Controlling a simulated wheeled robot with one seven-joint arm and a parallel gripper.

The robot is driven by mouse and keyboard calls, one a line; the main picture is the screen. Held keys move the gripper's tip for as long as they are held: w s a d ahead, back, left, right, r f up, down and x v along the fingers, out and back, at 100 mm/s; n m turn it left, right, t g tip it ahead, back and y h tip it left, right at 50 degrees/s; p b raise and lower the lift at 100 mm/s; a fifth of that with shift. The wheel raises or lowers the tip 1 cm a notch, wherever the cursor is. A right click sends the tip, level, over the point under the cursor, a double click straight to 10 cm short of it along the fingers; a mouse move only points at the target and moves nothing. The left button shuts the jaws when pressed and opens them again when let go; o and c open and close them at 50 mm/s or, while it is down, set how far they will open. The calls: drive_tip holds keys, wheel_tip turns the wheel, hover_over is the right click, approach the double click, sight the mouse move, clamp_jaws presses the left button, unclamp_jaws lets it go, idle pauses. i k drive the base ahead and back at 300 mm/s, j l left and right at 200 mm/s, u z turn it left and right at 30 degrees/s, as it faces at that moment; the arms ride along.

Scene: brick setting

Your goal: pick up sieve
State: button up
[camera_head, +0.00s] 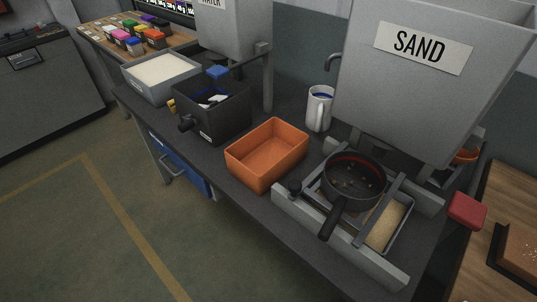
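The sieve (354,181) looks like a round dark pan with a black handle (334,218) pointing toward the front edge of the bench. It rests on a grey metal frame (318,217), above a tray of sand (385,228), at the right part of the bench. Its inside has a reddish rim and a few small bits at the bottom. It stands below the grey bin labelled SAND (421,48). My gripper is not in view, so its state and its place relative to the sieve do not show.
An orange tray (268,168) lies left of the frame. A white mug (319,108) stands behind it. A dark box (212,122) and a grey tub of white material (160,72) stand farther left. A red block (467,211) sticks out at right. The floor before the bench (70,235) is clear.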

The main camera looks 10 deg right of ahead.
sight(351, 181)
drive_tip(key=z, duration=0.3)
drive_tip(key=j+z, duration=0.35)
drive_tip(key=j, duration=0.2)
drive_tip(key=j+z, duration=0.4)
drive_tip(key=j, duration=0.75)
drive_tip(key=k+j+z, duration=0.1)
drive_tip(key=j, duration=0.45)
drive_tip(key=k+j, duration=0.1)
drive_tip(key=j, duration=0.5)
drive_tip(key=j+z, duration=0.1)
drive_tip(key=j, duration=0.45)
drive_tip(key=k, duration=0.05)
